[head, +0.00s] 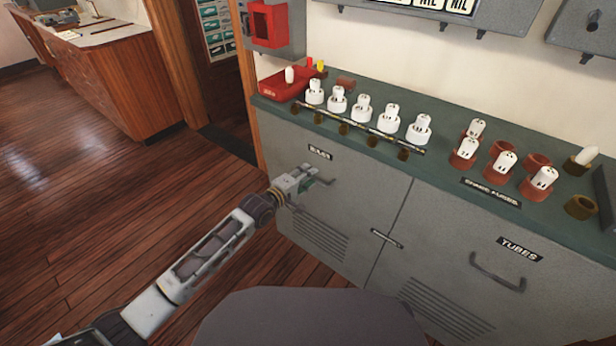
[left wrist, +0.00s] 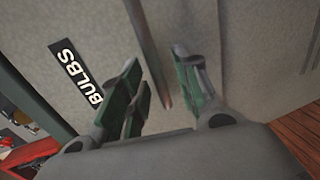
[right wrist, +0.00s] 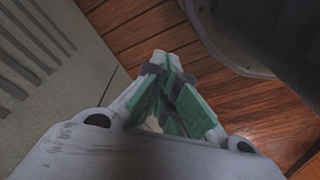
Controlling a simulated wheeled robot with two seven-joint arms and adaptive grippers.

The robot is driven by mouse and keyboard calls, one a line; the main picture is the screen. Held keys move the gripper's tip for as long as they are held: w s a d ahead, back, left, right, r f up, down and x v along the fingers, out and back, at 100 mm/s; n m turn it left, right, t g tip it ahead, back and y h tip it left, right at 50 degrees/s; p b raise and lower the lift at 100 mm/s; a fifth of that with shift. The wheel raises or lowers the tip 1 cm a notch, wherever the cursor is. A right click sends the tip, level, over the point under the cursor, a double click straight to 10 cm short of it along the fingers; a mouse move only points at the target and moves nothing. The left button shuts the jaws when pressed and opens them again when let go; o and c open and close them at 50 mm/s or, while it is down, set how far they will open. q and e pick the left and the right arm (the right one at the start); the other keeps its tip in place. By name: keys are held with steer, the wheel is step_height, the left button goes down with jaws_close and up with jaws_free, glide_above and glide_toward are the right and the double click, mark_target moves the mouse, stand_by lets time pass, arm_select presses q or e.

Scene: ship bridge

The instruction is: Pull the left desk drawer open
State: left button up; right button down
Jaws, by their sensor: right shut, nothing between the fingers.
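The left desk drawer (head: 362,198) is a grey front labelled BULBS, and it looks flush with the cabinet. The label also shows in the left wrist view (left wrist: 76,75). Its bar handle (head: 323,182) is partly hidden by my left gripper (head: 306,177) in the head view. In the left wrist view the handle (left wrist: 150,50) runs between the spread green-padded fingers of my left gripper (left wrist: 165,85). I cannot tell whether either finger touches it. My right gripper (right wrist: 172,98) is shut and empty, low beside the cabinet's vents, in the right wrist view.
The right front, labelled TUBES, has its own handle (head: 498,272). The green countertop (head: 440,165) holds several white bulbs in sockets and a red tray (head: 283,86). A doorway (head: 222,100) and open wooden floor (head: 100,220) lie to the left.

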arm_select(q)
steer(key=shift+w+d, duration=0.2)
steer(key=shift+w, duration=0.1)
jaws_close()
steer(key=shift+f, duration=0.1)
